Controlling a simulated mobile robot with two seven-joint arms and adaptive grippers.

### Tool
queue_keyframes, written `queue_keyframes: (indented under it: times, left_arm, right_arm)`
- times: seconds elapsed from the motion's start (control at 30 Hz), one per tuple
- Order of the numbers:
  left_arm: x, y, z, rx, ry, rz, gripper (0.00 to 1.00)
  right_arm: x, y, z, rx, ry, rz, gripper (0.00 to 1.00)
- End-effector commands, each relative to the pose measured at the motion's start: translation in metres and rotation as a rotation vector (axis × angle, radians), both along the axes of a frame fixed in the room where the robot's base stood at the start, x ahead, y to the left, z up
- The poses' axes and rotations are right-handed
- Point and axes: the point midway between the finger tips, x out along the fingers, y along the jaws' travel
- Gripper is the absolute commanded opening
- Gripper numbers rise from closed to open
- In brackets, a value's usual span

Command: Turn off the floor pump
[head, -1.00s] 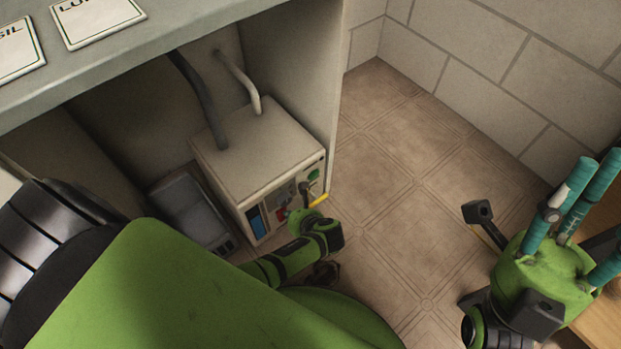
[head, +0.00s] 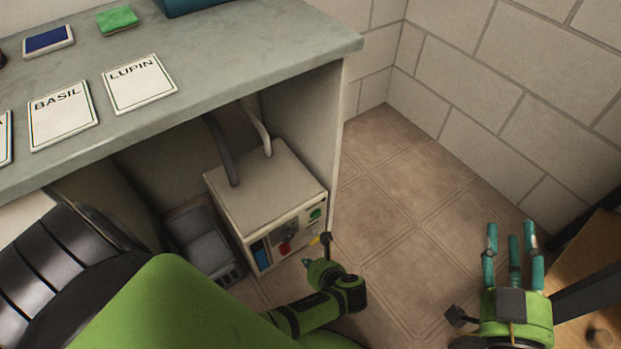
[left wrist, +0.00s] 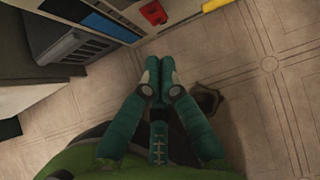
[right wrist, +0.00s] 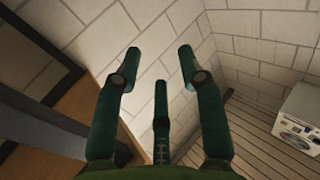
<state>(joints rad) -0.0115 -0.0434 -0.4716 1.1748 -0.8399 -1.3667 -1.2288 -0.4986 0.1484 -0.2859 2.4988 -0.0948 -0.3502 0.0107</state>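The floor pump (head: 262,190) is a pale box on the floor under the counter. Its front panel has a blue display, a green round part (head: 316,214) at upper right and a red switch part (head: 285,249) low on the panel. The red part also shows at the top of the left wrist view (left wrist: 154,12). My left gripper (left wrist: 160,68) has its fingers together with nothing between them, apart from the red part. In the head view the left gripper (head: 308,263) is just in front of and below the panel. My right gripper (head: 511,232) is open and empty, away at the right.
A grey bin (head: 200,245) stands left of the pump. Two hoses rise from the pump's top. The counter (head: 225,75) above holds label cards, and its side panel stands right of the pump. Open tiled floor (head: 385,215) lies to the right, with a wooden piece (head: 590,265) at far right.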

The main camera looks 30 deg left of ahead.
Motion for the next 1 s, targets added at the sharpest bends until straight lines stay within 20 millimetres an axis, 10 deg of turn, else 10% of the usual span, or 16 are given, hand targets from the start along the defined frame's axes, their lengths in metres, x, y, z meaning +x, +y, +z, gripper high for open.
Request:
queue_keyframes:
  times: [0.3, 1.0]
  left_arm:
    - [-0.002, -0.005, 0.008, 0.0, 0.0, 0.0, 0.0]
    - [0.003, -0.014, 0.01, -0.108, -0.09, 0.051, 0.0]
  right_arm:
    - [0.0, -0.009, -0.03, -0.038, 0.153, -0.025, 0.4]
    - [0.0, -0.009, -0.031, -0.039, 0.157, -0.025, 0.4]
